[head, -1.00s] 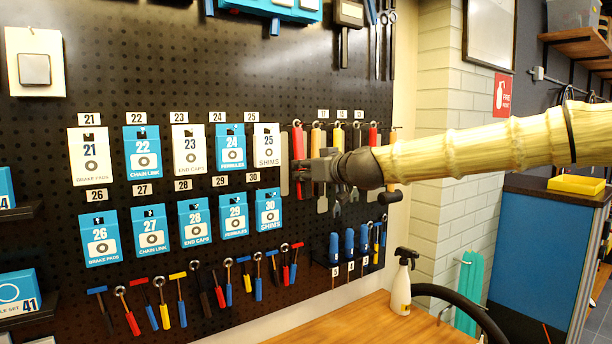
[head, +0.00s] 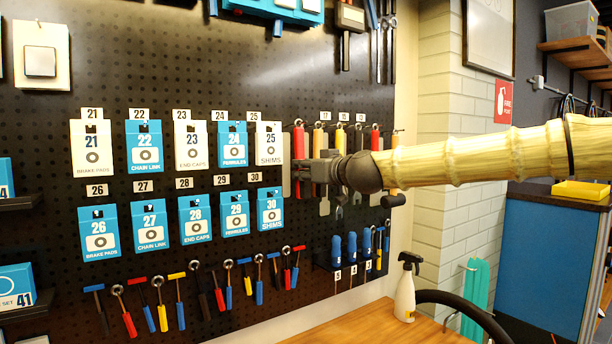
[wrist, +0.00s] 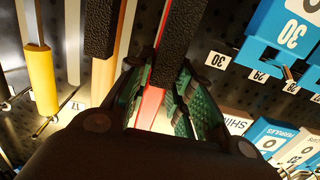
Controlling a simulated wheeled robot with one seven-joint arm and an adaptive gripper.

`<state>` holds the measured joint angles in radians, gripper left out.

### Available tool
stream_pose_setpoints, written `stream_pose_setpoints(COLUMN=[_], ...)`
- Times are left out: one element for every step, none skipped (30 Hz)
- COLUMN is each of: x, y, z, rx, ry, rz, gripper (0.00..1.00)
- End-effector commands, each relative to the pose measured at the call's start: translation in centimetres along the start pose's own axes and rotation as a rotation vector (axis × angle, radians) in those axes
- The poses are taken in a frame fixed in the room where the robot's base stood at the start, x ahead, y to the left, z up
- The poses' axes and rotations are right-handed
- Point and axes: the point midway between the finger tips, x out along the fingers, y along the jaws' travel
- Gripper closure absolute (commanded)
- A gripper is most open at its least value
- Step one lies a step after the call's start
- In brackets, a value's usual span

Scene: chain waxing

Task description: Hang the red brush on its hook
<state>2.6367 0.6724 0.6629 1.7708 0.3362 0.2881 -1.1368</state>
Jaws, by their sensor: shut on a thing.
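The red brush (head: 299,141) is upright at the pegboard, with a ring at its top end. My gripper (head: 306,171) is shut on it, below most of the red handle. In the wrist view the red brush (wrist: 149,108) lies between the green-padded fingers of my gripper (wrist: 160,95). A black textured block (wrist: 178,48) covers part of it there. The ring is near the row of hooks under small number labels (head: 324,116). I cannot tell whether the ring is on a hook.
Close to the right hang an orange-handled tool (head: 317,141), a yellow-handled tool (head: 340,141) and another red-handled tool (head: 375,139). A white box 25 (head: 268,145) hangs at the left. Blue-handled screwdrivers (head: 351,246) sit below. A spray bottle (head: 406,292) stands on the wooden bench (head: 380,328).

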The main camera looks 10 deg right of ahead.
Motion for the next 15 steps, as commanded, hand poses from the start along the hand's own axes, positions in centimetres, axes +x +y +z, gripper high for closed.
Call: stream_pose_setpoints(x=[0.07, 0.10, 0.14, 0.17, 0.20, 0.24, 0.26, 0.29, 0.32, 0.35, 0.37, 0.40, 0.43, 0.46, 0.49], y=[0.03, 0.04, 0.04, 0.04, 0.03, 0.02, 0.01, 0.00, -0.01, -0.02, -0.02, -0.02, -0.02, -0.01, 0.00], z=[0.25, 0.26, 0.27, 0.28, 0.29, 0.29, 0.29, 0.30, 0.30, 0.31, 0.31, 0.32, 0.34, 0.34, 0.36], rx=[0.000, 0.001, 0.001, 0.001, 0.001, 0.001, 0.001, 0.001, 0.000, 0.000, 0.000, 0.000, 0.000, 0.000, 0.000], ry=[0.004, 0.006, 0.009, 0.012, 0.014, 0.017, 0.019, 0.022, 0.025, 0.027, 0.030, 0.033, 0.035, 0.037, 0.040], rz=[0.000, 0.001, 0.001, 0.001, 0.000, 0.000, 0.000, 0.000, 0.000, 0.000, 0.000, 0.000, 0.000, 0.000, 0.000], gripper=[1.00, 1.00, 1.00, 1.00, 1.00, 1.00, 1.00, 1.00, 1.00, 1.00, 1.00, 1.00, 1.00, 1.00, 1.00])
